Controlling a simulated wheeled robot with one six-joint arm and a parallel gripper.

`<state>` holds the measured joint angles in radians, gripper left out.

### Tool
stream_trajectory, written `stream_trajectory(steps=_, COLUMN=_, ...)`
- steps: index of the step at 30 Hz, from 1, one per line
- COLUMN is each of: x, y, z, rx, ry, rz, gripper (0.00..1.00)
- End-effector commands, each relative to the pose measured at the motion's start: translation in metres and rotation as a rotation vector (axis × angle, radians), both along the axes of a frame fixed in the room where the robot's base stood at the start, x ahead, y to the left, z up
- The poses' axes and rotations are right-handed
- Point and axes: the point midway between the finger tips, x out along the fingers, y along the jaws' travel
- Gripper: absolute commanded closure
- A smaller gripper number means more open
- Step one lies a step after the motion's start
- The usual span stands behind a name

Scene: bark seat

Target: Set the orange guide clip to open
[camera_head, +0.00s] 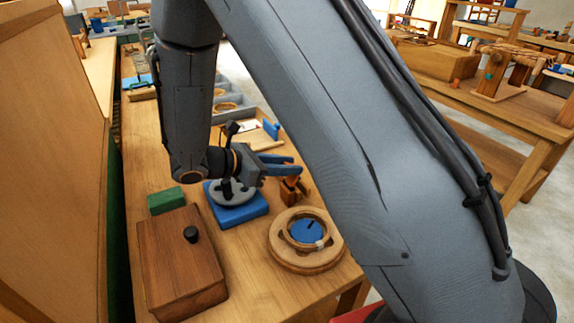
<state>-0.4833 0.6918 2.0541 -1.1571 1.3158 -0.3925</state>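A small orange-brown part (291,189), which looks like the orange guide clip, stands on the wooden bench right of the blue block. My gripper (296,165) reaches in from the left with its two blue fingers just above and behind this part in the picture. The fingers look apart, with a gap and nothing seen between them. The clip is small and partly behind the fingers, so its setting and any contact cannot be told.
A blue block (240,211) with a grey disc (231,193) lies below my wrist. A brown wooden box (180,262) with a black knob, a green block (166,200) and a round wooden ring (306,257) stand nearer. Grey trays (232,114) lie farther back.

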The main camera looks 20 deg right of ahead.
Motion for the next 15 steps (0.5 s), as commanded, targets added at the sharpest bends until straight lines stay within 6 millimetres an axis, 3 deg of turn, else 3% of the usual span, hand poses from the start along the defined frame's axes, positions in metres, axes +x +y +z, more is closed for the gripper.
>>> stream_trajectory(steps=8, x=0.000, y=0.002, z=-0.001, rx=-0.021, ry=-0.002, rz=0.001, gripper=1.00)
stream_trajectory(steps=15, x=-0.003, y=0.015, z=-0.002, rx=-0.133, ry=-0.027, rz=0.001, gripper=1.00)
